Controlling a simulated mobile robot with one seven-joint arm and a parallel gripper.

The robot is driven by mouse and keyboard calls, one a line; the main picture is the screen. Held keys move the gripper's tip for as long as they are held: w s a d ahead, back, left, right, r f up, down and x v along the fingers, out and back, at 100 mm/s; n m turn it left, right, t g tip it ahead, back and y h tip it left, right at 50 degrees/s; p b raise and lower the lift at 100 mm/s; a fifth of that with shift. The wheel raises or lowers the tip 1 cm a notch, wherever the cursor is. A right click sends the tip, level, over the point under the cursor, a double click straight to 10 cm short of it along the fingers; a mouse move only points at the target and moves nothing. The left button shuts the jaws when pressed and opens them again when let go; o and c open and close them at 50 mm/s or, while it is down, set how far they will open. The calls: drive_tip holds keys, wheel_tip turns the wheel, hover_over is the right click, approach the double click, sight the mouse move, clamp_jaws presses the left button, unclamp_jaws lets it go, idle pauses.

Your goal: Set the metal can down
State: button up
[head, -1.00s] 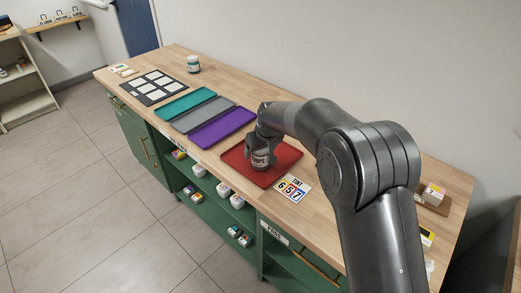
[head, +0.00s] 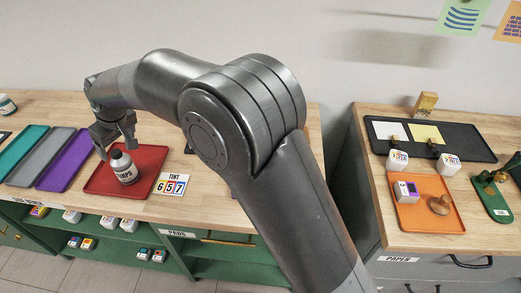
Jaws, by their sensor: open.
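The metal can (head: 124,168) is grey with a dark cap and a pale label with dark letters. It stands on the red tray (head: 153,158) on the wooden counter, slightly tilted in the picture. My gripper (head: 115,147) is just above and around the can's top, pointing down, with its fingers apart. The can's base appears to rest on the tray. Whether a finger touches the can is too small to tell.
Purple (head: 66,160), grey (head: 40,155) and teal (head: 20,152) trays lie left of the red one. A tint card (head: 171,184) lies to its right. A second counter at right holds a black tray (head: 465,142) and an orange tray (head: 430,215) with stamps. A gap separates the counters.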

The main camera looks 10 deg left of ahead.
drive_tip(key=w+d+r+m+t, duration=0.15)
drive_tip(key=d+r, duration=0.25)
drive_tip(key=d, duration=0.5)
drive_tip(key=w+d+r+m+h, duration=0.1)
drive_tip(key=w+d+r+m, duration=0.15)
drive_tip(key=d, duration=0.55)
drive_tip(key=w+d+r+m+t, duration=0.1)
drive_tip(key=d+r, duration=0.3)
drive_tip(key=d, duration=0.5)
drive_tip(key=s+d+r+m+h, duration=0.1)
drive_tip(key=s+d+m, duration=0.15)
drive_tip(key=d, duration=0.65)
drive_tip(key=s+d+r+m, duration=0.1)
drive_tip(key=s+d+r, duration=0.15)
drive_tip(key=d, duration=0.55)
drive_tip(key=s+d+f+m+h, duration=0.1)
drive_tip(key=s+d+f+m, duration=0.1)
drive_tip(key=s+d, duration=0.5)
drive_tip(key=s+d+f+m+t+h, duration=0.1)
drive_tip(key=s+d+f+m, duration=0.2)
drive_tip(key=s+d, duration=0.4)
drive_tip(key=shift+s+d+f, duration=0.15)
drive_tip(key=shift+s+d, duration=0.2)
drive_tip(key=shift+d, duration=0.8)
